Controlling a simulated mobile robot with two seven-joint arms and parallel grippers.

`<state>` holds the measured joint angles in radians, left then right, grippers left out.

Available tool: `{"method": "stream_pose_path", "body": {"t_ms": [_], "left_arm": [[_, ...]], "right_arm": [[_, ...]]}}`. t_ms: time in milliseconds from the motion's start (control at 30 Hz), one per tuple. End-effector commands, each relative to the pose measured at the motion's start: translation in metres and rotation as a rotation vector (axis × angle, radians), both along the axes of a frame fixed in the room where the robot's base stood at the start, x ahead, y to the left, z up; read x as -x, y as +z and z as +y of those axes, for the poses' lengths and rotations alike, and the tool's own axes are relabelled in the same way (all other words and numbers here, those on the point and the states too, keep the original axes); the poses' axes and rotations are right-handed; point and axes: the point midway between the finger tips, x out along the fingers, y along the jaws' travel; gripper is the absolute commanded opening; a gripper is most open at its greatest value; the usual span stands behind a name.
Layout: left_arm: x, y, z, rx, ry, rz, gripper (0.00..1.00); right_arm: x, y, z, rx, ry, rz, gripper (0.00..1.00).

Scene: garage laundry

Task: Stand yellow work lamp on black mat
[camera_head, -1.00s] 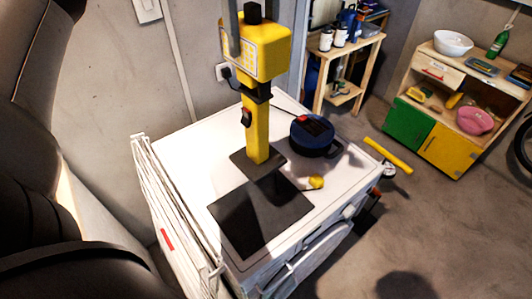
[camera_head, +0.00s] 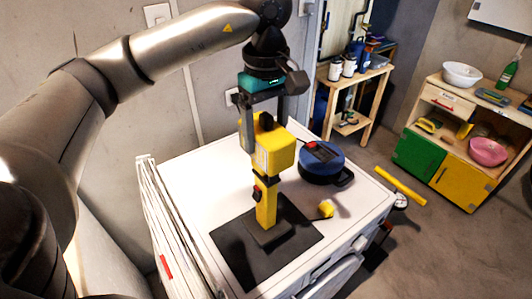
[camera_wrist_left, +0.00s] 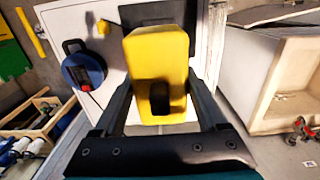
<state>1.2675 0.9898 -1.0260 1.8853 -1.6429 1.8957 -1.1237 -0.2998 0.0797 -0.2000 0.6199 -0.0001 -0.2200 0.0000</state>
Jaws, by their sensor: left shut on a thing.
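The yellow work lamp (camera_head: 277,157) is upright, with a boxy head, a narrow yellow stem and a dark square base. Its base is over the middle of the black mat (camera_head: 235,262); dark on dark, I cannot tell whether it touches or hovers just above. My left gripper (camera_head: 270,125) reaches down from above, shut on the lamp's head. In the left wrist view the lamp head (camera_wrist_left: 158,50) sits between both fingers, with part of the mat (camera_wrist_left: 140,12) beyond it. The lamp hides part of the mat. My right gripper is not in view.
The mat lies on a white appliance top (camera_head: 195,180). A blue round case (camera_head: 320,165) and a small yellow item (camera_head: 326,209) lie right of the lamp. A folded white rack (camera_head: 170,230) stands along the left side. Shelves (camera_head: 350,100) stand behind.

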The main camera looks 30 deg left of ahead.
Motion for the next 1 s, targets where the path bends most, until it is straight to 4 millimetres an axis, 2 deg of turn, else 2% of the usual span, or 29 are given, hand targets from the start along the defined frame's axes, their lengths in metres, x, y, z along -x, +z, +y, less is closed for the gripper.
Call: {"method": "stream_pose_path", "body": {"t_ms": [167, 400, 833, 867, 1000], "left_arm": [[0.000, -0.013, 0.000, 0.000, 0.000, -0.001, 0.00], [0.000, -0.045, 0.000, 0.001, 0.000, -0.002, 0.00], [-0.001, -0.052, 0.000, 0.001, 0.000, -0.004, 0.00], [0.000, -0.053, 0.000, 0.000, -0.001, -0.001, 0.76], [0.000, -0.052, 0.000, 0.000, -0.001, -0.001, 0.91]], "right_arm": [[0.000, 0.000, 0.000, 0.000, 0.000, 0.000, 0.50], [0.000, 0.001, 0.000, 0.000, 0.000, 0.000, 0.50], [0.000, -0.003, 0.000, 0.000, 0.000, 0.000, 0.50], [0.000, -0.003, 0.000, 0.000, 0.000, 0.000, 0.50], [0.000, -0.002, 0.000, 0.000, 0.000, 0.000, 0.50]]}}
